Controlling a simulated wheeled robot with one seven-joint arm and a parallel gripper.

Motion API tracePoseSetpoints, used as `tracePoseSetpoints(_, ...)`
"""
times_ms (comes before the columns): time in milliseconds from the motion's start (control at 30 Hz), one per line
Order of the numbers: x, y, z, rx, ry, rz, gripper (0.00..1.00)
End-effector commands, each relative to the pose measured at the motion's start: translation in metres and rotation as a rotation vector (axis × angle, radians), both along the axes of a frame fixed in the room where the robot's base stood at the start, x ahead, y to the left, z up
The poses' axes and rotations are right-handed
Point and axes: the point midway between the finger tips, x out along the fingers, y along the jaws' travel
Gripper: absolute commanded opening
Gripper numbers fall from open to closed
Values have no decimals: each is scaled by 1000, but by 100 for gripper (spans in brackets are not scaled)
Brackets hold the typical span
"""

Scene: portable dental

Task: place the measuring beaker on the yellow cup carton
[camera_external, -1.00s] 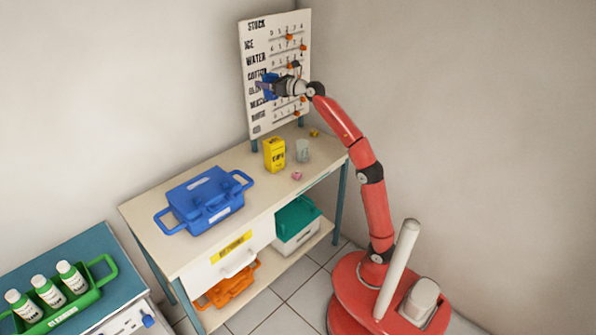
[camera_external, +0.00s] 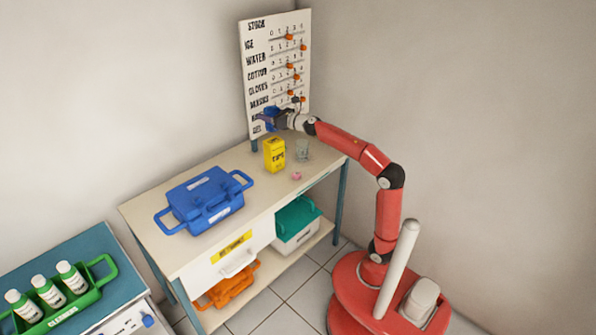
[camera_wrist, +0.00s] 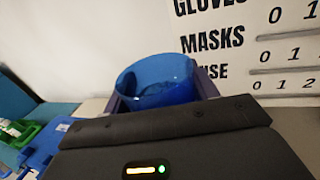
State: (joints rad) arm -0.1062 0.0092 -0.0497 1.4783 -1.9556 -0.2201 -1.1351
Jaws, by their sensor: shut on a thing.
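My gripper (camera_external: 266,119) is shut on a blue see-through beaker (camera_wrist: 155,82), which I take to be the measuring beaker. In the wrist view its round open rim shows between the dark fingers. In the external view the beaker (camera_external: 271,112) is a small blue shape, held in the air in front of the stock board. The yellow cup carton (camera_external: 274,155) stands upright on the bench, below the gripper and apart from it. The carton does not show in the wrist view, and the beaker's lower part is hidden there.
A greyish clear cup (camera_external: 303,150) stands just right of the carton, and a small pink item (camera_external: 296,175) lies in front. A blue case (camera_external: 205,200) fills the bench's left. The stock board (camera_external: 262,70) rises behind.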

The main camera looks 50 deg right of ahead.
Motion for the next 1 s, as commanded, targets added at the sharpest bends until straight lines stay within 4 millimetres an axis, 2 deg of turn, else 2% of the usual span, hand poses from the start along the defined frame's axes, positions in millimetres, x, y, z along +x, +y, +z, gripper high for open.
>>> tracePoseSetpoints(33, 0, 0, -9, 2, 1, 0, 31)
tracePoseSetpoints(100, 0, 0, -16, 0, -1, 0, 31)
tracePoseSetpoints(267, 0, 0, -22, 0, -2, 0, 31)
tracePoseSetpoints(500, 0, 0, -54, -1, -1, 0, 31)
tracePoseSetpoints(1000, 0, 0, -61, 0, -2, 0, 31)
